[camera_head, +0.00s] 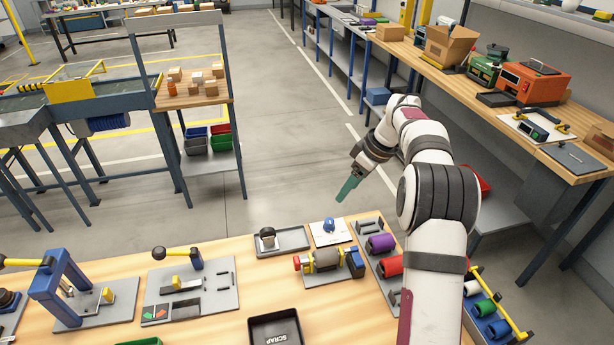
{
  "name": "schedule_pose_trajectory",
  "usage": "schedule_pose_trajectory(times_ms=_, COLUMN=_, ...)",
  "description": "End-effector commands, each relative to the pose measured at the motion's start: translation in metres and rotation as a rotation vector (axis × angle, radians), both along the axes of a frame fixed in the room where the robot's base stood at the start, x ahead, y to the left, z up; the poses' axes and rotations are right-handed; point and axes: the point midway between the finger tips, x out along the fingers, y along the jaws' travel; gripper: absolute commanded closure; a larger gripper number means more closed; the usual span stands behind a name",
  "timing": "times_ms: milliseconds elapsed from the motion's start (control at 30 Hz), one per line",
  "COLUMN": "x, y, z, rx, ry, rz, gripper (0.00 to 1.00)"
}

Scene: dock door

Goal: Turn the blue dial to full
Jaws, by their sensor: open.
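The blue dial (329,225) sits on a small white plate (341,238) near the far edge of the wooden bench. Markings on the plate are too small to read, so the dial's setting cannot be told. My gripper (345,191), with green fingers, hangs in the air above and beyond the dial, tilted down to the left. It is apart from the dial and holds nothing that I can see. The gap between its fingers is hard to see from here.
A grey plate with a dark knob (267,239) stands left of the dial. A motor-like fixture (326,262) is in front of it, and a rack with purple and red rolls (381,244) is to its right. A black scrap tray (274,328) lies nearer.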

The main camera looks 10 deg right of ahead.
Motion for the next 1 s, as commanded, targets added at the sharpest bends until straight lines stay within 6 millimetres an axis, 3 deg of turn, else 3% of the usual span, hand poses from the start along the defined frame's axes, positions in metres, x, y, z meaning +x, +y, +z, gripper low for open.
schedule_pose_trajectory(times_ms=67, x=0.013, y=-0.018, z=-0.017, rx=-0.015, ry=-0.038, rz=0.06, gripper=0.35)
schedule_pose_trajectory(times_ms=167, x=0.02, y=-0.025, z=-0.028, rx=-0.027, ry=-0.06, rz=0.1, gripper=0.35)
schedule_pose_trajectory(times_ms=267, x=0.024, y=-0.021, z=-0.043, rx=-0.027, ry=-0.06, rz=0.107, gripper=0.35)
schedule_pose_trajectory(times_ms=500, x=0.043, y=0.0, z=-0.109, rx=-0.027, ry=-0.058, rz=0.106, gripper=0.35)
schedule_pose_trajectory(times_ms=700, x=0.056, y=0.012, z=-0.152, rx=-0.028, ry=-0.061, rz=0.105, gripper=0.35)
schedule_pose_trajectory(times_ms=1000, x=0.062, y=0.018, z=-0.17, rx=-0.029, ry=-0.061, rz=0.104, gripper=0.35)
